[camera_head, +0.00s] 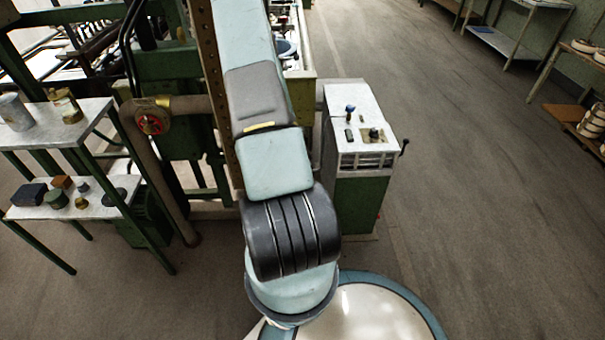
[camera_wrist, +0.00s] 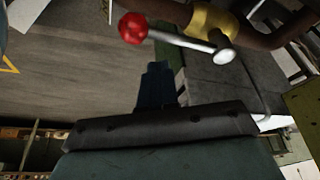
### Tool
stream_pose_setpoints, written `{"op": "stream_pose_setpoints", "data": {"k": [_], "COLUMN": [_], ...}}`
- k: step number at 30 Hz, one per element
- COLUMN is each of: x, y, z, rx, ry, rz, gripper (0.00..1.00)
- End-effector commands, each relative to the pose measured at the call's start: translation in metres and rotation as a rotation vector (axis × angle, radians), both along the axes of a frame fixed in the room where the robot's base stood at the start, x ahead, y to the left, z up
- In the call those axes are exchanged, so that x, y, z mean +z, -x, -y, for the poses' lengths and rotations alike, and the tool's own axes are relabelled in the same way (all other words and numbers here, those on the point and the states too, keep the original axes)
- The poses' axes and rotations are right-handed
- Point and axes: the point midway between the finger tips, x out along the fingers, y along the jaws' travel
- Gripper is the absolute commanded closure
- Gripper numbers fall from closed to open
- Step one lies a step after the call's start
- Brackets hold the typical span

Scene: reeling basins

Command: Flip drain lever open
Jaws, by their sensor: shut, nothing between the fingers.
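The drain lever shows in the wrist view as a metal rod (camera_wrist: 185,40) with a red ball knob (camera_wrist: 133,28) at its left end. Its other end meets a yellow fitting (camera_wrist: 212,20) on a brown pipe. My gripper (camera_wrist: 157,70) is shut and empty, with its dark fingers pointing up the picture toward the lever. The fingertips appear below and slightly right of the red knob, apart from it. In the head view my arm hides my gripper. A pipe with a red part (camera_head: 151,122) and brass fitting (camera_head: 163,102) shows left of my arm there.
A green and white control cabinet (camera_head: 361,205) stands right of my arm. A two-level shelf (camera_head: 35,125) with small blocks and jars stands at the left. The floor (camera_head: 470,180) on the right is open, with tables at its far edge.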

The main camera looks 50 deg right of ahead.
Motion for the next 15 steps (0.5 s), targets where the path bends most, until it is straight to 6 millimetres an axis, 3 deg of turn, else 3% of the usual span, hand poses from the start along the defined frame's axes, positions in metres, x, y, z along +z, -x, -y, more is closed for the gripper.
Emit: {"op": "stream_pose_setpoints", "data": {"k": [4,15], "x": [0.004,0.039], "y": [0.008,-0.003], "z": [0.012,0.004], "rx": [0.000,0.001], "ry": [0.005,0.010], "rz": [0.001,0.001], "gripper": [1.00,1.00]}}
